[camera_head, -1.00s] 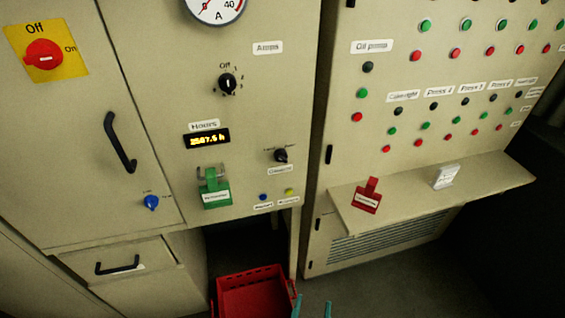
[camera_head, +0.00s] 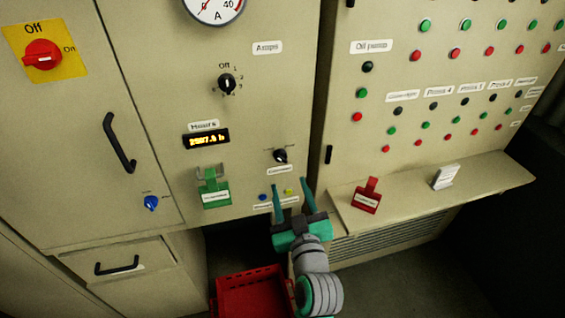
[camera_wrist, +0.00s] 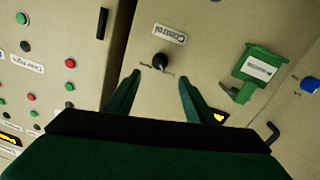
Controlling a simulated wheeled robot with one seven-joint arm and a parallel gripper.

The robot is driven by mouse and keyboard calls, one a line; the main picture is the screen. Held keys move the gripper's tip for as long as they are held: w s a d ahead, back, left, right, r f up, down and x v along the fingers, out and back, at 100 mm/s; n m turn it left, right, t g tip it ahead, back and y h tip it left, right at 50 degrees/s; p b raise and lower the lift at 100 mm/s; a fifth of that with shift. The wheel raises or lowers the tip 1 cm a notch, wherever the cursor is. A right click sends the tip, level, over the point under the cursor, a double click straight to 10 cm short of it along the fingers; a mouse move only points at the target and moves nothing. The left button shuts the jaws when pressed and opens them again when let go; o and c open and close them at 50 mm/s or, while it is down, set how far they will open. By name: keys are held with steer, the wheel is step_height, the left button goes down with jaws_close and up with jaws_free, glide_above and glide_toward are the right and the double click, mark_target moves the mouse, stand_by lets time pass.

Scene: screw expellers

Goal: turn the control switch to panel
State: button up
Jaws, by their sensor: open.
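The control switch (camera_head: 281,155) is a small black knob on the beige cabinet front, above a white label. Two small position marks flank it, too small to read in the head view. In the wrist view the knob (camera_wrist: 160,61) stands just beyond and between the fingertips, with the label "Control" (camera_wrist: 170,33) on its far side. I cannot tell its pointer direction clearly. My gripper (camera_head: 290,184) is open and empty, its green fingers pointing up at the panel below the switch. The wrist view also shows the spread fingertips (camera_wrist: 159,76), apart from the knob.
A green tagged lock (camera_head: 215,191) hangs left of the switch. A shelf (camera_head: 480,185) with a red tag (camera_head: 367,196) and a white tag (camera_head: 445,177) juts out at right. A red crate (camera_head: 250,290) stands below.

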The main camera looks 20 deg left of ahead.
mark_target(281, 160)
steer(key=x, duration=1)
steer(key=shift+w+a, duration=0.2)
steer(key=shift+w, duration=0.15)
steer(key=shift+c, duration=0.7)
steer(key=c, duration=0.9)
